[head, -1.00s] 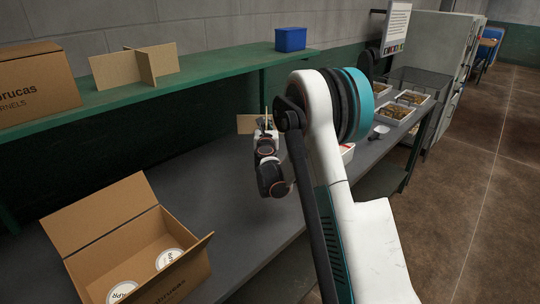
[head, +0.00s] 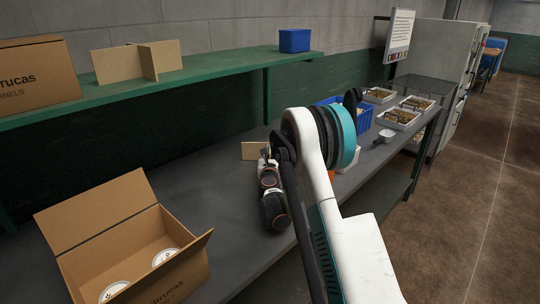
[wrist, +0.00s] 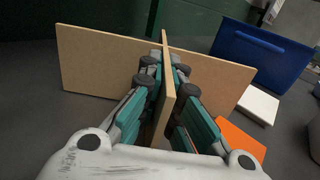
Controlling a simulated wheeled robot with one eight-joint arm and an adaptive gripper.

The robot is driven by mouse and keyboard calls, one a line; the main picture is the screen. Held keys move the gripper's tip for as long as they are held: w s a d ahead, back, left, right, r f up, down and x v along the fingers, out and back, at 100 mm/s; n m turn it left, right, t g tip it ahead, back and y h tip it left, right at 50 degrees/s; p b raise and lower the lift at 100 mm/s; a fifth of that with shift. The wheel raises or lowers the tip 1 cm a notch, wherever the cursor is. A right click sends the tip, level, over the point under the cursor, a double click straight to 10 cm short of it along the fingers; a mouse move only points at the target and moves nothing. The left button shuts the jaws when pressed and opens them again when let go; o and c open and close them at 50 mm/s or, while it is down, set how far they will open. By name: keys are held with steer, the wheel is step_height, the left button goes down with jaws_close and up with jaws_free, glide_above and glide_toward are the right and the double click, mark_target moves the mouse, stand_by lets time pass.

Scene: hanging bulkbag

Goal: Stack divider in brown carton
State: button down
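A tan cardboard divider (head: 254,151) of crossed panels is at my gripper (head: 265,158). In the wrist view my gripper (wrist: 166,70) has a finger on each side of one panel of the divider (wrist: 100,62), near the crossing, and is shut on it. Whether the divider's lower edge touches the table cannot be told. The open brown carton (head: 100,240) stands on the table at the front left, flaps up. Round items with white lids (head: 164,257) lie inside it. My gripper is right of and beyond the carton.
A second divider (head: 137,62), a closed carton (head: 38,70) and a small blue bin (head: 294,41) stand on the green shelf (head: 200,76). A larger blue bin (wrist: 262,55) and white trays (head: 398,119) are to the right. The grey table (head: 190,185) between carton and gripper is clear.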

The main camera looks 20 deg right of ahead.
steer(key=c, duration=1.8)
jaws_free()
steer(key=shift+f, duration=0.1)
